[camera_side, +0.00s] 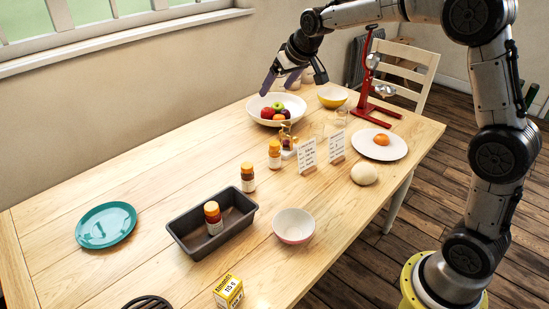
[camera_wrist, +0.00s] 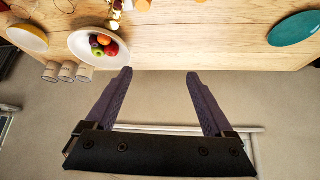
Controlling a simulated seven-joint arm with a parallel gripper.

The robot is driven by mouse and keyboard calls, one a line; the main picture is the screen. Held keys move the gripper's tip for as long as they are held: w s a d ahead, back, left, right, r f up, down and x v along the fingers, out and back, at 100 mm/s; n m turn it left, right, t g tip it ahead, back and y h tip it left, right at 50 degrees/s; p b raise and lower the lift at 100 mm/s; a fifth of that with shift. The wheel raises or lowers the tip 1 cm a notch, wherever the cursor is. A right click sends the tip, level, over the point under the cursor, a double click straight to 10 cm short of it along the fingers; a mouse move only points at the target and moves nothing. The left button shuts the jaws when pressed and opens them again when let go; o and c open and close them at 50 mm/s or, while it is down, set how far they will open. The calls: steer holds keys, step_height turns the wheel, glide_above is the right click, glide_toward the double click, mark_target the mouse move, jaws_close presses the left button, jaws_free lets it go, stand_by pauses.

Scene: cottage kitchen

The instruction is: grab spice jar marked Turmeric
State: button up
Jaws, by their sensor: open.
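Three spice jars with orange caps show in the side view. One jar (camera_side: 274,155) stands near the middle of the table, a second jar (camera_side: 248,178) stands beside the loaf pan (camera_side: 184,238), and a third jar (camera_side: 214,218) stands inside the pan. Their labels are too small to read, so I cannot tell which is Turmeric. My gripper (camera_side: 279,83) is open and empty, raised near the fruit bowl at the table's far edge, apart from all the jars. In the wrist view its fingers (camera_wrist: 158,75) are spread, with nothing between them.
A fruit bowl (camera_side: 294,117), yellow bowl (camera_side: 332,97), red stand (camera_side: 364,90) and two white cards (camera_side: 307,153) (camera_side: 337,144) occupy the far half. A teal plate (camera_side: 105,225), pink bowl (camera_side: 293,226) and yellow box (camera_side: 228,291) lie nearer. The table's left middle is clear.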

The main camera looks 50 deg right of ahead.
steer(key=w+d+f+g, duration=0.1)
steer(key=w+d+f, duration=0.25)
steer(key=f, duration=0.55)
steer(key=g, duration=0.2)
glide_toward(273, 143)
steer(key=f, duration=0.2)
steer(key=shift+m, duration=0.4)
steer(key=x, duration=0.6)
steer(key=shift+w+d+f, duration=0.1)
steer(key=shift+w+f, duration=0.05)
steer(key=shift+w, duration=0.25)
steer(key=shift+s+x, duration=0.15)
steer(key=shift+x, duration=1.45)
steer(key=shift+s+x, duration=0.15)
steer(key=shift+x, duration=1.45)
steer(key=shift+d+f, duration=0.1)
steer(key=shift+f, duration=0.05)
steer(key=shift+c, duration=0.4)
jaws_close()
